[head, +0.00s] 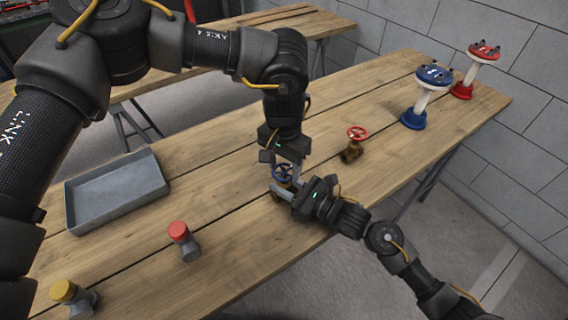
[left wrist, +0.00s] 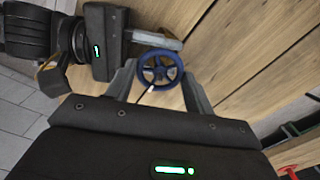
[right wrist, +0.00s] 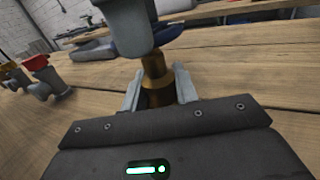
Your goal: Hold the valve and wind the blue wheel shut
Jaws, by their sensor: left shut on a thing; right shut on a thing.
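The valve with the blue wheel (head: 282,169) is at the middle of the table, partly hidden by both grippers in the head view. My left gripper (head: 283,175) reaches down from above, its fingers on either side of the wheel. In the left wrist view the spoked blue wheel (left wrist: 160,72) sits between these fingers. My right gripper (head: 287,190) comes in low from the front right. In the right wrist view its fingers are shut on the brass valve body (right wrist: 155,80), below the grey left gripper finger that covers the wheel.
A brass valve with a red wheel (head: 354,142) stands to the right. A blue stand (head: 416,113) and a red stand (head: 464,88) are at the far right. A grey tray (head: 117,190), a red-capped fitting (head: 184,241) and a yellow-capped fitting (head: 73,298) are at the left.

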